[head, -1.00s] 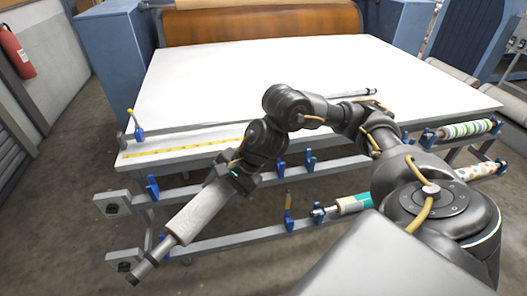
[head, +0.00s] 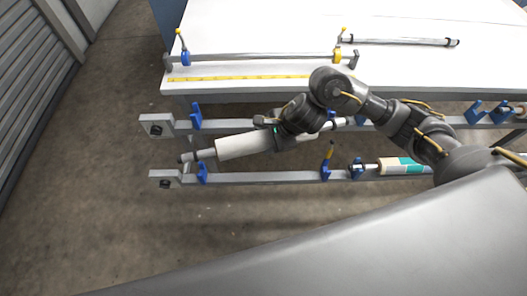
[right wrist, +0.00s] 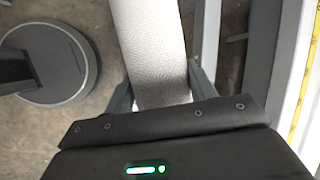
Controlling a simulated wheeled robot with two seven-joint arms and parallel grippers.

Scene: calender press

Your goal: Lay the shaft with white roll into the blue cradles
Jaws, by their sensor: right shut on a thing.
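The shaft with white roll (head: 243,145) is in my right gripper (head: 270,136), which is shut on it near the roll's right part. In the head view the shaft slants slightly, its left end lower in the picture, between the two rails. Blue cradles show on the upper rail (head: 196,117) and on the lower rail, at left (head: 202,172) and nearer the middle (head: 325,172). The shaft's left end appears near the left lower cradle; contact cannot be told. In the right wrist view the white roll (right wrist: 150,45) runs between the fingers (right wrist: 163,88). My left gripper is out of view.
The white table (head: 430,75) lies behind the rails, with a yellow measuring strip (head: 240,78), a bar (head: 260,56) and a loose shaft (head: 400,42) on it. A teal and white roll (head: 400,166) sits on the lower rail at right. The floor at left is clear.

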